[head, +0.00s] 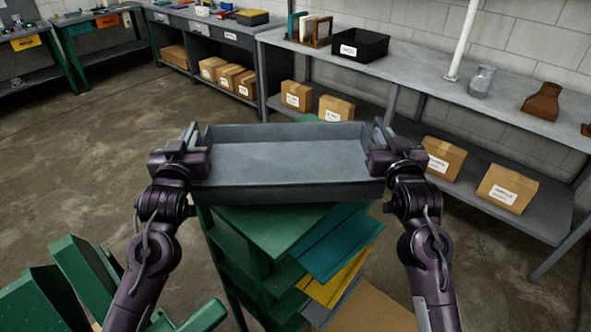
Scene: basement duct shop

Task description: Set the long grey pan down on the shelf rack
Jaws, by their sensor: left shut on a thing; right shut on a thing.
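The long grey pan (287,164) is level and empty in the middle of the head view, its long side running left to right. My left gripper (193,152) is shut on its left end wall, and my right gripper (381,150) is shut on its right end wall. Below the pan stands the green shelf rack (262,229), with teal and yellow sheets jutting out from its right side. The pan hides the back part of the rack's top. I cannot tell whether the pan touches the rack or is held above it.
A grey workbench (415,80) runs along the back and right, carrying a black bin (360,45), a metal jug (480,81) and a brown vessel (542,101). Cardboard boxes (507,189) sit on its lower shelf. Green pieces (88,280) stand at the lower left. Floor at left is open.

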